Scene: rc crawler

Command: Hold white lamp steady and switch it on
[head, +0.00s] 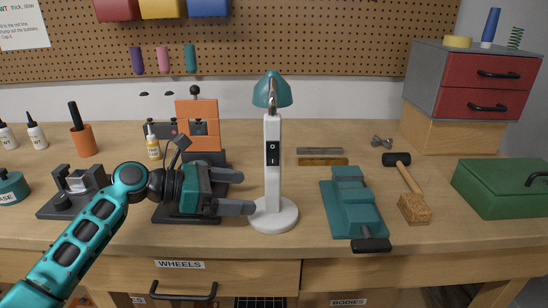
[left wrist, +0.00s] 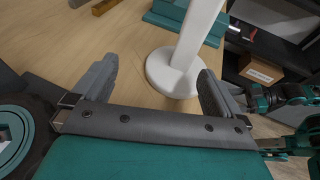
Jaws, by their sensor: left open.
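The white lamp (head: 273,185) stands upright on the workbench, with a round white base, a square post and a teal shade (head: 271,90). A black switch panel (head: 273,152) marked O and I is on the post's front. My left gripper (head: 247,192) is open and empty, low to the left of the lamp, its fingers pointing at the post. In the left wrist view the lamp's base (left wrist: 168,76) and post show just beyond the fingertips, nearer the right finger. I cannot tell whether a finger touches the base.
A teal vise-like tool (head: 352,205) and a mallet (head: 405,180) lie right of the lamp. Grey and brass bars (head: 322,161) lie behind it. An orange block on a stand (head: 198,125) is behind my left gripper. A green box (head: 505,188) sits far right. Bench in front of the lamp is clear.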

